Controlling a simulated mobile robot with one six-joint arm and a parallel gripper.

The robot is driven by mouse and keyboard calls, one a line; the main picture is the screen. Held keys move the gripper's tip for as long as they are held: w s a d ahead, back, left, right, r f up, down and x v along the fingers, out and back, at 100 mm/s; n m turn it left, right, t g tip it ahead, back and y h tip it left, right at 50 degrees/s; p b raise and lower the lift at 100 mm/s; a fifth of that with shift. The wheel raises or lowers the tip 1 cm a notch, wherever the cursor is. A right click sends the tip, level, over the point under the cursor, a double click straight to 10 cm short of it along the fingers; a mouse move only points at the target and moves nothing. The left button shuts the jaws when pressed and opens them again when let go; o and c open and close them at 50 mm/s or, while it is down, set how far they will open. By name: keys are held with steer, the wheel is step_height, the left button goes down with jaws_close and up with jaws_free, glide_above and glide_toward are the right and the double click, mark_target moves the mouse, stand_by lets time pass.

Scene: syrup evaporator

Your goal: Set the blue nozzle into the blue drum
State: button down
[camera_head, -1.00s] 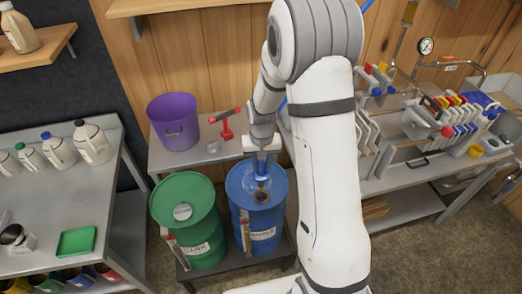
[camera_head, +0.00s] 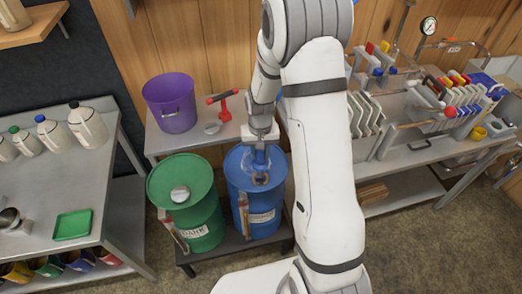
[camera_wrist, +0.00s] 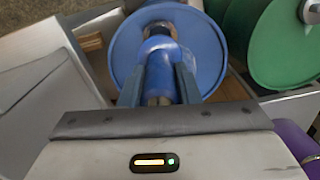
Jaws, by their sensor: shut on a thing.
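The blue drum (camera_head: 242,203) stands on a low dark stand, right of the green drum. Its blue top also shows in the wrist view (camera_wrist: 205,45). My gripper (camera_head: 259,156) is over the drum's top, pointing down. In the wrist view my gripper (camera_wrist: 159,88) has its two fingers shut on the blue nozzle (camera_wrist: 160,62). The opening (camera_head: 260,179) shows partly in the head view, below the gripper.
The green drum (camera_head: 186,205) with a pale cap stands close on the left. Behind are a purple bucket (camera_head: 170,103) and a red-handled tool (camera_head: 224,104) on a grey bench. A bench with filter plates (camera_head: 465,98) is at the right, a shelf table with jugs at the left.

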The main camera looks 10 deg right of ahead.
mark_target(260, 166)
steer(key=shift+f+b, duration=2.05)
steer(key=shift+f, duration=0.45)
steer(key=shift+f+b, duration=1.35)
steer(key=shift+f, duration=0.2)
steer(key=shift+c, duration=1.8)
jaws_free()
steer(key=shift+r, duration=0.1)
steer(key=shift+r+p, duration=2.5)
steer(key=shift+r, duration=1.45)
